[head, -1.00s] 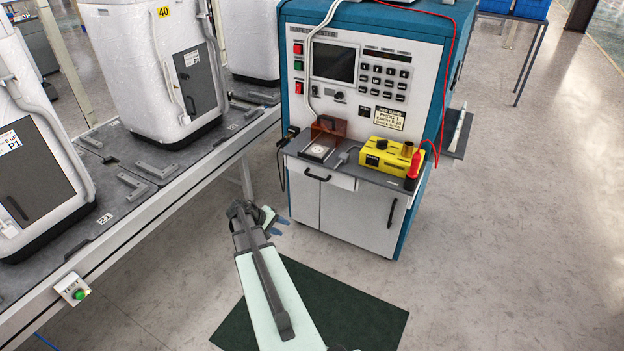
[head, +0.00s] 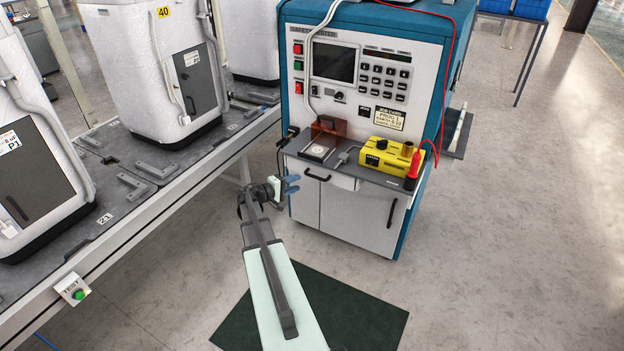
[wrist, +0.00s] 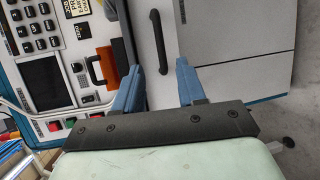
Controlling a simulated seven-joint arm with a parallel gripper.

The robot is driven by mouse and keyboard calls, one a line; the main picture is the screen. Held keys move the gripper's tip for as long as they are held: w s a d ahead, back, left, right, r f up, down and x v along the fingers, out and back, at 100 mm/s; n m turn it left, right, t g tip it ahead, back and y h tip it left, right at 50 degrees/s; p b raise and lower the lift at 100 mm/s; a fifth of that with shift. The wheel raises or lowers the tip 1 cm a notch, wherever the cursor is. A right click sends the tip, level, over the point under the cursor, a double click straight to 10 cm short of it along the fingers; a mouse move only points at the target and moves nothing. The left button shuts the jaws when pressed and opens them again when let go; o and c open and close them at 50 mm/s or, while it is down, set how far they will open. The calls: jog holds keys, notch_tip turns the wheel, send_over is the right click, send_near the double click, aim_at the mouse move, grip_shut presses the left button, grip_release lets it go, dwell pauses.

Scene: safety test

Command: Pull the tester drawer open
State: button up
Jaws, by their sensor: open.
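The tester (head: 365,110) is a blue and white cabinet with a screen and keypad. Its drawer front (head: 341,182) is a white panel under the grey shelf. The dark bar handle (head: 317,177) is on that panel. In the wrist view, which is turned sideways, the handle (wrist: 159,40) shows beyond the fingertips and between their lines. My gripper (head: 291,184) is open and empty, with blue fingers, just left of and in front of the handle. The same gripper (wrist: 160,64) shows in the wrist view. I see no clear contact with the handle.
The grey shelf (head: 350,165) above the drawer holds a yellow box (head: 387,157), a red probe (head: 413,165) and a brown block (head: 328,126). A lower door has its own handle (head: 391,212). A conveyor (head: 170,190) with white units runs at left. Floor is free at right.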

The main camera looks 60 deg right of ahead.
aim_at(314, 177)
jog(key=x, duration=0.9)
jog(key=shift+d, duration=0.15)
grip_shut()
dwell(0.5)
